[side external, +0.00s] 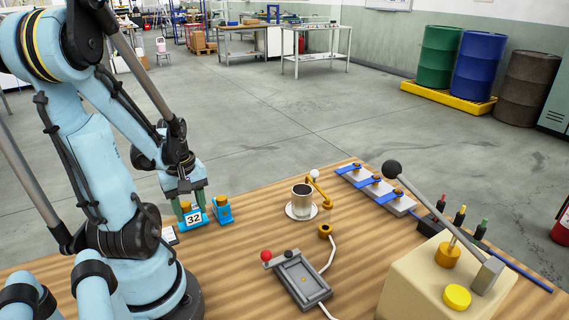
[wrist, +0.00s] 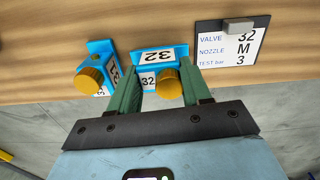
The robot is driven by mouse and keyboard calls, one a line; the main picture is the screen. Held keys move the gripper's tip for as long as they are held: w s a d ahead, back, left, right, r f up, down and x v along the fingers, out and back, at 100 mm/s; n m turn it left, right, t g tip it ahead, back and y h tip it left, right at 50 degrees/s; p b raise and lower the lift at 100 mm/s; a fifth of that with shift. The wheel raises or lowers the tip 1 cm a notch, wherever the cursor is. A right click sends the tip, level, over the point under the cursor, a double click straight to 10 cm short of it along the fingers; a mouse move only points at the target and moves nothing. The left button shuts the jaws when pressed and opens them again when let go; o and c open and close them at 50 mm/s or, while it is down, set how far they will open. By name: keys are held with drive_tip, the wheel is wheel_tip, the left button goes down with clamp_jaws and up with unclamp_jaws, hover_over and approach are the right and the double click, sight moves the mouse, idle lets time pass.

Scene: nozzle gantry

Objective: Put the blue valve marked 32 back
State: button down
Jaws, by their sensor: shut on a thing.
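The blue valve marked 32 (side external: 194,219) is at the left of the wooden table, with its white label facing the side camera and a brass knob on top. In the wrist view the same valve (wrist: 153,57) sits between the two green fingers, with 32 on two of its faces. My gripper (side external: 190,202) is shut on it from above; its fingers also show in the wrist view (wrist: 161,84). The valve is at or just above the table top; I cannot tell if it touches.
A card (wrist: 226,43) reading valve 32, nozzle M, test bar 3 lies beside the held valve. A glass cup (side external: 302,192) on a white disc, a grey lever box (side external: 298,280), blue-barred blocks (side external: 376,187) and a beige lever console (side external: 430,275) stand to the right.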

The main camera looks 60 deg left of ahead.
sight(188, 203)
drive_tip(key=shift+f, duration=0.35)
drive_tip(key=shift+c, duration=2.4)
unclamp_jaws()
drive_tip(key=shift+f, duration=0.15)
drive_tip(key=shift+r, duration=6.1)
drive_tip(key=w+d+m+t, duration=0.7)
drive_tip(key=w+d+m, duration=1)
drive_tip(key=d, duration=0.3)
drive_tip(key=shift+f+m, duration=0.25)
drive_tip(key=shift+m, duration=0.55)
